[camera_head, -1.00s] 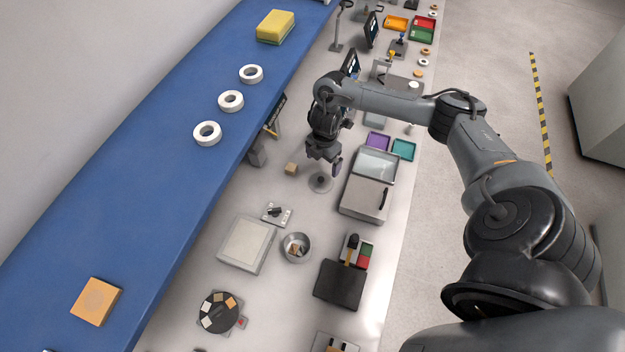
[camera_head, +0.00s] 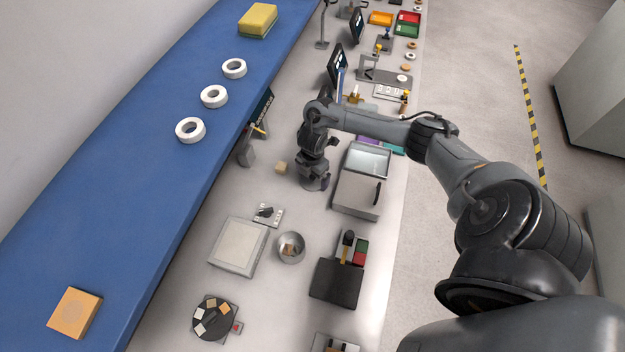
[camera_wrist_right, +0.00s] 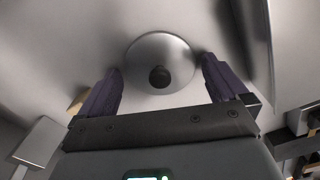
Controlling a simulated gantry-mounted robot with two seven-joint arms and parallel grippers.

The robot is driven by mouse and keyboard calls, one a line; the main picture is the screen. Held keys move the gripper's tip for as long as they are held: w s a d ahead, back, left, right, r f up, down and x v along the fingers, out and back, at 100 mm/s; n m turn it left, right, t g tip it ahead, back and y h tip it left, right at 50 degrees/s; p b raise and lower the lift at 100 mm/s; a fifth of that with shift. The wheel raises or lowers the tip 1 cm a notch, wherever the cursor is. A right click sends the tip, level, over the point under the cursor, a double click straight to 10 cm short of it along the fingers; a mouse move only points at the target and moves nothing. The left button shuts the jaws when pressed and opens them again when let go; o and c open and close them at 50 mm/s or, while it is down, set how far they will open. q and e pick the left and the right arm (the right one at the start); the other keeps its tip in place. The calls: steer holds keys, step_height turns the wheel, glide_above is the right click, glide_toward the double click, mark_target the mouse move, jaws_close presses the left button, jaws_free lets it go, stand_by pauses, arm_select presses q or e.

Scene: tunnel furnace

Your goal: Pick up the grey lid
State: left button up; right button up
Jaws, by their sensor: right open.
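The grey lid (camera_wrist_right: 150,50) is a round metal disc with a dark round knob (camera_wrist_right: 159,77), lying on the bench in the right wrist view. My right gripper (camera_wrist_right: 161,66) is open over it, with one purple finger on each side of the knob. The fingers look apart from the knob; their exact height above the lid is hard to judge. In the head view my right gripper (camera_head: 314,172) hangs over the lid and mostly hides it. My left gripper is not in view.
A small wooden cube (camera_head: 281,168) lies left of the gripper. A grey box with a glass top (camera_head: 358,195) stands close on the right. A round metal pot (camera_head: 291,248), a flat grey panel (camera_head: 238,247) and a small switch plate (camera_head: 267,214) are nearer on the bench.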

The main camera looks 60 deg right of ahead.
steer(key=c, duration=0.8)
steer(key=shift+r, duration=0.1)
